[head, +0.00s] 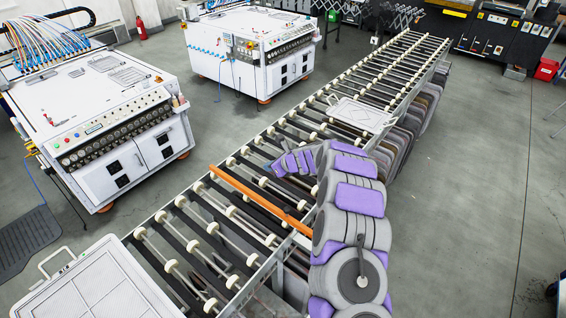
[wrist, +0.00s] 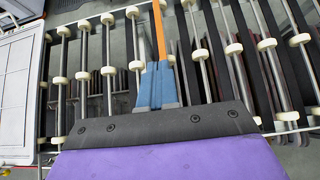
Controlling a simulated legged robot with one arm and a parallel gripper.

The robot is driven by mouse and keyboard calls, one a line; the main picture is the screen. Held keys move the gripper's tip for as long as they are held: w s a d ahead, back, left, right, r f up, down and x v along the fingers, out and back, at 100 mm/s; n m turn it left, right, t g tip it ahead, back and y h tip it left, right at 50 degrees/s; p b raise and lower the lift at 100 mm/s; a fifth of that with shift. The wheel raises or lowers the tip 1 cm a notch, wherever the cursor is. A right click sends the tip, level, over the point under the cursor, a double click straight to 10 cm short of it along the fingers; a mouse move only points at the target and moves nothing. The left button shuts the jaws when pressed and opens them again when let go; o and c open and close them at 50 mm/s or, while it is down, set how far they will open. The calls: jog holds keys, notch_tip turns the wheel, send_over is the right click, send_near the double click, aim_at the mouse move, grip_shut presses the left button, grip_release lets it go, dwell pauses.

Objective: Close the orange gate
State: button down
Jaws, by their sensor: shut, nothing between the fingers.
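The orange gate (head: 258,198) is a long thin bar lying diagonally across the roller conveyor in the head view. Its left end is at the far rail and its right end is at the near rail, beside my arm. My gripper (head: 280,167) is above the rollers, up and to the right of the bar in that view. In the wrist view the two blue fingers (wrist: 157,68) are together and empty. The orange gate (wrist: 160,30) shows just beyond their tips there, and the fingers hide part of it. I cannot tell whether they touch.
The roller conveyor (head: 178,267) runs from lower left to upper right. One white tray (head: 95,285) is at its lower left end and another white tray (head: 360,113) is farther up. White machines (head: 105,120) stand to the left. The floor (head: 475,190) at right is clear.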

jog(key=b, duration=0.5)
send_over(255, 195)
jog(key=d, duration=0.2)
jog(key=f, duration=1.3)
jog(key=shift+s+f, duration=0.25)
jog(key=shift+f, duration=0.05)
jog(key=f+b, duration=0.1)
jog(key=f, duration=0.1)
jog(key=f+b, duration=0.1)
jog(key=f, duration=0.2)
jog(key=a+f+b, duration=0.1)
jog(key=f, duration=0.1)
jog(key=shift+w+f+b, duration=0.25)
jog(key=shift+w+b, duration=0.1)
jog(key=shift+s+f, duration=0.25)
jog(key=shift+f, duration=0.1)
jog(key=shift+s+d, duration=0.1)
jog(key=shift+d, duration=0.05)
jog(key=shift+s+d+r, duration=0.3)
jog(key=shift+r, duration=0.15)
jog(key=w+r+b+v, duration=0.1)
jog(key=v, duration=1.5)
